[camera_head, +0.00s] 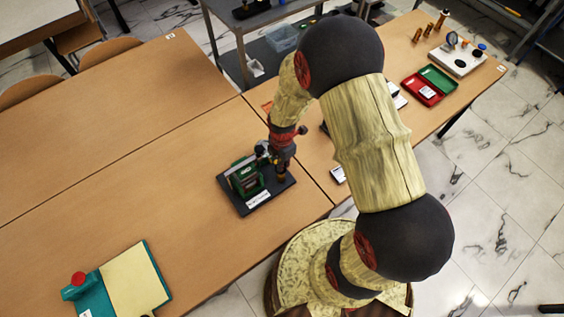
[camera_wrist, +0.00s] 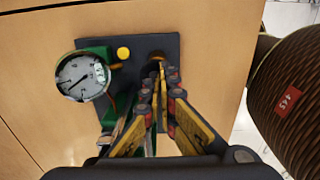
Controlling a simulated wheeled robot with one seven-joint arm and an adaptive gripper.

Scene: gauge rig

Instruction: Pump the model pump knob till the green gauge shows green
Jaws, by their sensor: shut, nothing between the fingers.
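The model pump rig is a dark base plate (camera_head: 262,198) carrying a green body (camera_head: 244,176), on the wooden table. In the wrist view its round gauge (camera_wrist: 82,77) has a white dial and a dark needle; I make out no green zone and cannot read the value. A small yellow button-like part (camera_wrist: 123,54) sits right of the gauge. My gripper (camera_wrist: 161,68) is shut and empty, its fingertips over a dark round part (camera_wrist: 155,54), perhaps the pump knob, mostly hidden by the fingers. I cannot tell whether they touch. The head view shows my gripper (camera_head: 281,176) at the plate's right side.
A teal device with a red button (camera_head: 78,279) and a pale panel lies at lower left. A red and green open case (camera_head: 430,85) and a white board with small parts (camera_head: 457,57) lie at upper right.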

